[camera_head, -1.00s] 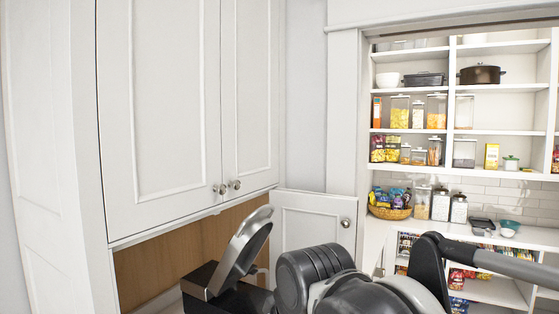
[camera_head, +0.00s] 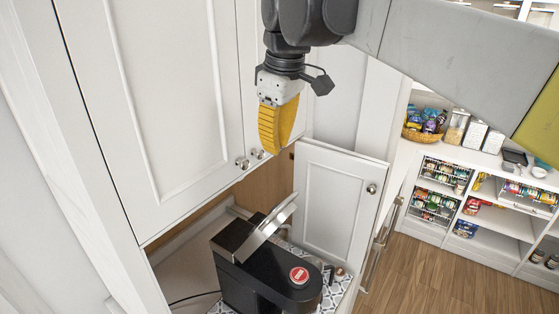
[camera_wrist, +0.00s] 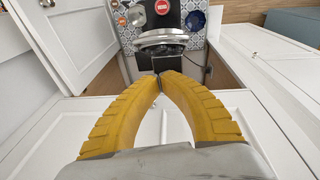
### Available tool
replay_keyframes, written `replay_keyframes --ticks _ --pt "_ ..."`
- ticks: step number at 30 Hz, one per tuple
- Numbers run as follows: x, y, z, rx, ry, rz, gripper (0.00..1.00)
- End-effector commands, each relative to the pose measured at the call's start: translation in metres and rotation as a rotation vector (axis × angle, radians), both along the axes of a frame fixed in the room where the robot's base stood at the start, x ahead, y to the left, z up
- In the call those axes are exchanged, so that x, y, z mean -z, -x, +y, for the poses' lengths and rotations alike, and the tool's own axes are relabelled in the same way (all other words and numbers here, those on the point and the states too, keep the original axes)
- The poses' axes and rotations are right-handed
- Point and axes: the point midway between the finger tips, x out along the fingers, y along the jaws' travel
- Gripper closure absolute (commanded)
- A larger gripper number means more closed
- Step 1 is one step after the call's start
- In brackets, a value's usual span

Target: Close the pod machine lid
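The black pod machine (camera_head: 255,280) stands in the cabinet nook, with a red round badge on top. Its silver lid (camera_head: 268,230) is raised and tilted up. In the wrist view the machine (camera_wrist: 170,14) is at the top middle, and the lid (camera_wrist: 162,40) shows as a silver curved band just beyond my fingertips. My gripper (camera_head: 273,148) points down in front of the upper cabinet doors, above the machine and apart from the lid. Its yellow fingers (camera_wrist: 159,76) meet at the tips in the wrist view, with nothing between them.
Upper cabinet doors (camera_head: 175,100) with round knobs are close behind my gripper. An open lower door (camera_head: 335,205) stands right of the machine. A patterned mat (camera_head: 333,292) lies under the machine, with small items beside it. Pantry shelves (camera_head: 480,195) are at the right.

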Motion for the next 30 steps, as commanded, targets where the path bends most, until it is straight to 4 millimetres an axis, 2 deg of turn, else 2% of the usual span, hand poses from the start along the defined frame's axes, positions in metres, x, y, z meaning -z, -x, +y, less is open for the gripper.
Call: replay_keyframes --ticks 11,15,21,30 --pt "0.077 -0.013 0.006 0.002 -0.001 -0.001 1.0" --pt "0.095 -0.008 -0.004 0.002 -0.001 -0.001 1.0" --pt "0.11 -0.004 -0.013 0.003 -0.001 -0.001 1.0" --pt "0.113 -0.003 -0.015 0.002 -0.001 -0.001 1.0"
